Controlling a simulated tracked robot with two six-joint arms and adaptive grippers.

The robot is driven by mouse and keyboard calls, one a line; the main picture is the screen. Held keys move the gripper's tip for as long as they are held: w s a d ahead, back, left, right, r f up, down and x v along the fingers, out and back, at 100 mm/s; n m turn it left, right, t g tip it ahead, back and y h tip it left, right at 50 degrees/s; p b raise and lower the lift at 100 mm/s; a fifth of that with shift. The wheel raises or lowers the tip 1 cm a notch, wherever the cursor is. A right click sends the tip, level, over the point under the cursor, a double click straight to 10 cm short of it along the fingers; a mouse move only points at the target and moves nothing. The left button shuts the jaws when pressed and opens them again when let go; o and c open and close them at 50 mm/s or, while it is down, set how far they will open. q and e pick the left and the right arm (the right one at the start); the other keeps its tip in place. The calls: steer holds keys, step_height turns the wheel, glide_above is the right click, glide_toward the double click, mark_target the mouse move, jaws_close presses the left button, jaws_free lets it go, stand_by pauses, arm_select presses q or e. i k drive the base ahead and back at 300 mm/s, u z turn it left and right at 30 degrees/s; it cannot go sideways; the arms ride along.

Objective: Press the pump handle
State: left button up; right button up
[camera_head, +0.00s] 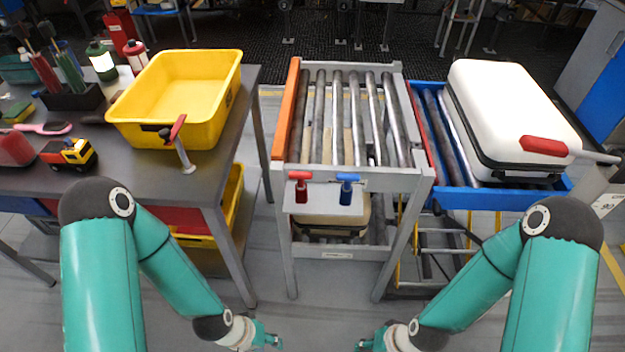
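A red-topped handle (178,128) on a thin silver rod stands at the front right edge of the grey table, against the yellow tub. A red T-handle (300,187) and a blue T-handle (346,189) sit side by side on the front panel of the roller conveyor. I cannot tell for certain which of these is the pump handle. My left gripper (270,341) is low at the bottom centre, apart from all of them. My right gripper (366,345) is low beside it, partly cut by the frame edge. Their finger opening is too small to tell.
The yellow tub (233,92) stands on the grey table (150,187), with a toy truck (69,154) and brushes to its left. The roller conveyor (419,180) stands in the middle. A white case (510,95) rests on a blue-framed conveyor (480,200) at right.

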mark_target(533, 143)
steer(key=u, duration=1.95)
steer(key=i, duration=0.1)
steer(key=z, duration=3.3)
steer(key=i, duration=0.25)
steer(key=z, duration=0.35)
steer(key=i, duration=0.6)
steer(key=u, duration=0.5)
